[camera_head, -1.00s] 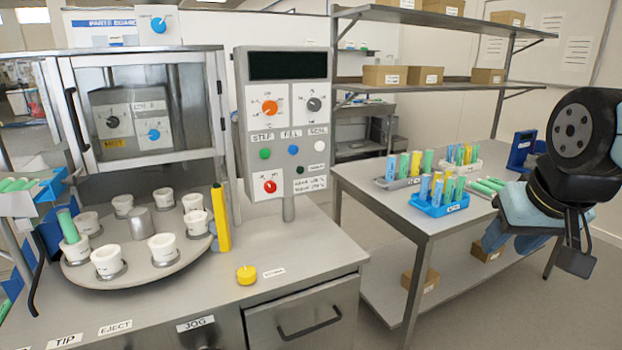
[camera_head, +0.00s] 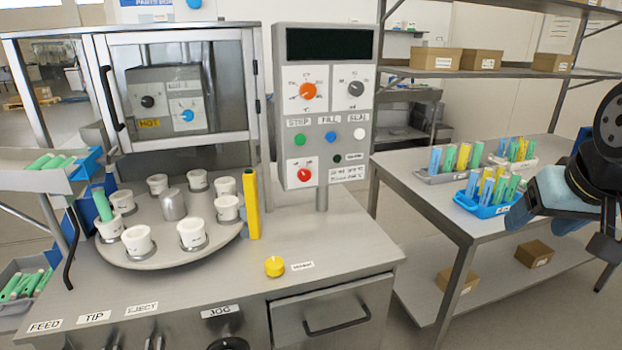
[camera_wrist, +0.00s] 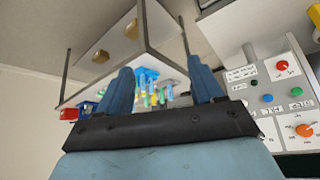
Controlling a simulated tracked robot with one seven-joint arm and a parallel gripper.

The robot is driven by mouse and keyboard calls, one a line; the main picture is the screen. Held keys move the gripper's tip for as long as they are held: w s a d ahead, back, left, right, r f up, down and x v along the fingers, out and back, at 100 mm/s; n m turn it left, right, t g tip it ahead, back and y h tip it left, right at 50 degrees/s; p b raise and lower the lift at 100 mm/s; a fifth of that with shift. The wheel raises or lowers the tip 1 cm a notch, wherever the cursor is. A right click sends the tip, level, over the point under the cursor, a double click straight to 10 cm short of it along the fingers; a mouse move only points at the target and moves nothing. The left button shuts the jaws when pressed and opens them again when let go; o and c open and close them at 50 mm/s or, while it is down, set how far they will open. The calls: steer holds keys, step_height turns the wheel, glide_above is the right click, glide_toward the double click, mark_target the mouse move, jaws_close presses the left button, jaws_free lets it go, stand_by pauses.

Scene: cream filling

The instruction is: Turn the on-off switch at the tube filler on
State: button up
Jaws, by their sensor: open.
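The tube filler's control panel (camera_head: 325,105) stands upright on a post at the back of the steel bench. Low on its left is a red knob (camera_head: 304,174) on a white plate, probably the on-off switch; its small lettering is unreadable. In the wrist view the panel is upside down at the right, with the red knob (camera_wrist: 281,65) near its edge. My gripper (camera_wrist: 160,78) is open and empty, its two blue fingers well apart and away from the panel.
A round carousel (camera_head: 165,252) with several white cups stands left of the panel. A yellow post (camera_head: 251,204) and a yellow button (camera_head: 275,267) are near it. The side table (camera_head: 425,190) with tube racks lies between the panel and my arm.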

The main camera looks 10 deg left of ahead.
steer(key=w+a+f+n+t+y, duration=0.25)
steer(key=w+a, duration=0.55)
steer(key=w, duration=0.4)
steer(key=n+t+y, duration=0.3)
steer(key=t+y, duration=0.3)
steer(key=y, duration=0.1)
glide_toward(305, 175)
steer(key=x, duration=0.8)
steer(key=shift+w+a+f, duration=0.1)
steer(key=shift+w+a, duration=0.05)
steer(key=shift+w, duration=0.05)
